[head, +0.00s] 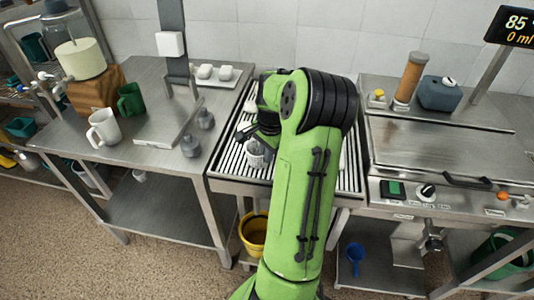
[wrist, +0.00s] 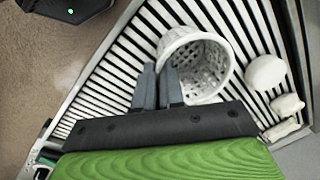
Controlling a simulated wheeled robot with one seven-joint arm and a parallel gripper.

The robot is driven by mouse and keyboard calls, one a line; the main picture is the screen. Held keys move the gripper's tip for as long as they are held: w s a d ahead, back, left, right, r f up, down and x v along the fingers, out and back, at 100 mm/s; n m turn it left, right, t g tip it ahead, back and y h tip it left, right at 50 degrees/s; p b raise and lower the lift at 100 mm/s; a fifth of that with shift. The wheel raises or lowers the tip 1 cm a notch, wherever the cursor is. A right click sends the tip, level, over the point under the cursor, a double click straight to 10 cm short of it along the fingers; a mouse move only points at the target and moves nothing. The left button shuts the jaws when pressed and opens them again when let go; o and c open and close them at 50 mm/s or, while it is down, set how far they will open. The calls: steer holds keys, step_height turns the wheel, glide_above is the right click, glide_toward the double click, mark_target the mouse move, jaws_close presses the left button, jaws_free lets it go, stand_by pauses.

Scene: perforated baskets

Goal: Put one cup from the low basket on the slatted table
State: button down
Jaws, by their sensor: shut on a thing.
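A white, perforated, cup-shaped vessel (wrist: 211,88) is at my gripper (wrist: 160,72) in the wrist view, its open mouth facing the camera. The fingers are shut at its near left wall. It also shows in the head view (head: 259,157), over the slatted table (head: 227,160), partly hidden by my arm. The slats (wrist: 110,75) lie behind it in the wrist view. I cannot tell whether it touches them. No low basket can be made out for certain.
White rounded items (wrist: 266,72) lie right of the vessel on the slats. The left steel table holds a white mug (head: 104,128), a green mug (head: 131,101) and grey bottles (head: 190,146). A steel appliance (head: 440,150) stands right. A yellow bucket (head: 254,233) is below.

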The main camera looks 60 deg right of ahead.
steer(key=shift+f, duration=0.15)
steer(key=c, duration=1.2)
jaws_free()
steer(key=shift+c, duration=0.2)
step_height(320, 180, up, 12)
steer(key=s+p, duration=0.1)
steer(key=p, duration=0.2)
steer(key=w+a+r+n+h, duration=0.1)
steer(key=a+r+n, duration=0.15)
steer(key=a, duration=0.25)
steer(key=w+a+r+n, duration=0.2)
steer(key=a+n, duration=0.1)
steer(key=a, duration=0.2)
steer(key=s+a+r+n+t+h, duration=0.1)
steer(key=s+a+r+n, duration=0.15)
steer(key=a+n, duration=0.7)
steer(key=s+a+n+t+y, duration=0.1)
steer(key=s+a+n, duration=0.1)
steer(key=s+a, duration=0.2)
steer(key=s+a+f+n+t+y, duration=0.1)
steer(key=s+a+n+t, duration=0.1)
steer(key=a, duration=0.9)
steer(key=s+n, duration=0.1)
steer(key=s, duration=0.1)
steer(key=shift+s+f, duration=0.15)
steer(key=shift+s, duration=0.15)
